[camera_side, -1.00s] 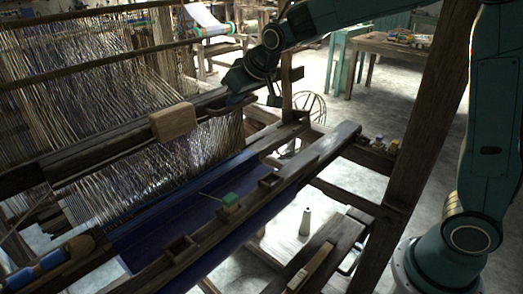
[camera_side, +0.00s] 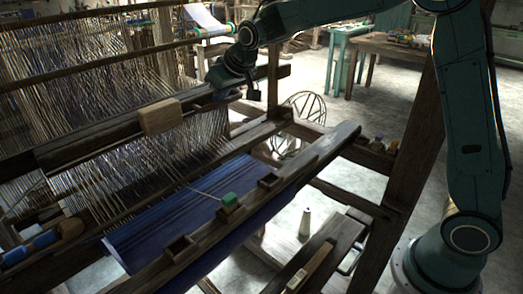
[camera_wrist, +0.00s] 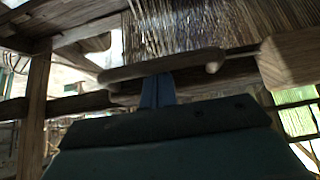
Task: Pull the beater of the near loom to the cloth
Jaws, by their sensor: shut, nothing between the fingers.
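The near loom's beater (camera_side: 100,143) is a dark wooden beam slanting across the warp, with a pale wooden block (camera_side: 160,117) on it. The blue cloth (camera_side: 165,232) lies in front of it, with a gap of warp threads between. My gripper (camera_side: 222,92) is at the beater's right end, shut with nothing between its fingers. In the wrist view its blue fingertips (camera_wrist: 158,88) meet the wooden bar (camera_wrist: 130,72); whether they press on it I cannot tell. The pale block also shows at the right there (camera_wrist: 290,60).
A shuttle-like piece with blue thread (camera_side: 30,247) lies at the left. A bench (camera_side: 310,255) and a white cone (camera_side: 305,222) are at lower right. A thick post (camera_side: 410,150) stands near my arm.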

